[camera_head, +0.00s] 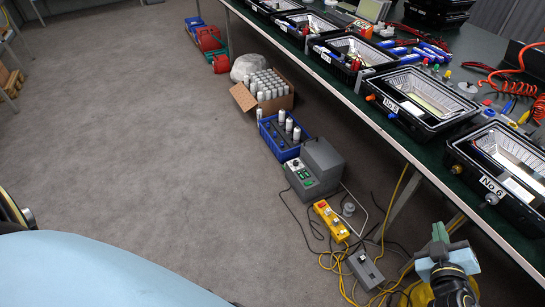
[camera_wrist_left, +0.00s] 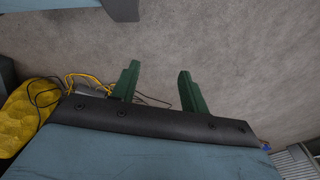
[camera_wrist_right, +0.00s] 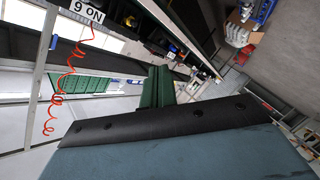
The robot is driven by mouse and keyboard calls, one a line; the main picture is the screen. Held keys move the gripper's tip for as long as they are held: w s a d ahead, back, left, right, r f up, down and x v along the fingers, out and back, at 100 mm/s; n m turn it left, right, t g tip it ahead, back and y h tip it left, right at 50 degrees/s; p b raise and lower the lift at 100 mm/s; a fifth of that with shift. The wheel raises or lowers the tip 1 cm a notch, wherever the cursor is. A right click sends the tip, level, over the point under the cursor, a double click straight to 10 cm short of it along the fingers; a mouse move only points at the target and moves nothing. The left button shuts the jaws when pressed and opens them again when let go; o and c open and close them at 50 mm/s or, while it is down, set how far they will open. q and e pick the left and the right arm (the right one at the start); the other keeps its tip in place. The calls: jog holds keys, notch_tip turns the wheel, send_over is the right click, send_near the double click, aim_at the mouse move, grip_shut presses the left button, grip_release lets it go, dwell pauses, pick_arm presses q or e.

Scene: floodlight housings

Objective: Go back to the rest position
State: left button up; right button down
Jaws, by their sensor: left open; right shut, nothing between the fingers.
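My right gripper (camera_head: 440,232) is at the lower right of the head view, beside the near edge of the table and below the No 6 housing (camera_head: 505,172). In the right wrist view its green fingers (camera_wrist_right: 158,72) are together with nothing between them. My left gripper does not show in the head view. In the left wrist view its two green fingers (camera_wrist_left: 157,70) stand apart and empty, with grey floor behind them.
The long table (camera_head: 372,112) with a row of black floodlight housings runs along the right. Below it on the floor are a grey control box (camera_head: 322,160), a yellow switch box (camera_head: 331,221), loose cables, a blue crate (camera_head: 276,150) and a carton (camera_head: 243,97). The floor at left is clear.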

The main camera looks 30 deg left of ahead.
jog(key=s+d+f+m+g+h+b, duration=0.1)
jog(key=s+d+f+g, duration=0.2)
jog(key=f, duration=0.6)
jog(key=s+d+f+m+g+h+b, duration=0.1)
jog(key=s+d+f, duration=0.2)
jog(key=s+f, duration=0.35)
jog(key=s+d+f+m+g+b, duration=0.1)
jog(key=s+d+f+g, duration=0.1)
jog(key=f, duration=0.8)
pick_arm(q)
jog(key=s+a+f+g+b, duration=0.1)
jog(key=s+f+b, duration=0.1)
jog(key=s+f, duration=0.8)
notch_tip(320, 180, down, 3)
jog(key=shift+a+r, duration=0.15)
jog(key=shift+a, duration=0.2)
pick_arm(e)
jog(key=s+d+f+m+g, duration=0.1)
jog(key=s+d+f+g, duration=0.1)
jog(key=s+f, duration=0.4)
jog(key=s+d+f+m+g+h, duration=0.1)
jog(key=s+f, duration=0.6)
jog(key=s, duration=0.8)
jog(key=s+d+f+m+g, duration=0.3)
jog(key=s+f+g, duration=0.2)
jog(key=s, duration=0.6)
jog(key=shift+d+f, duration=0.4)
jog(key=shift+f, duration=0.35)
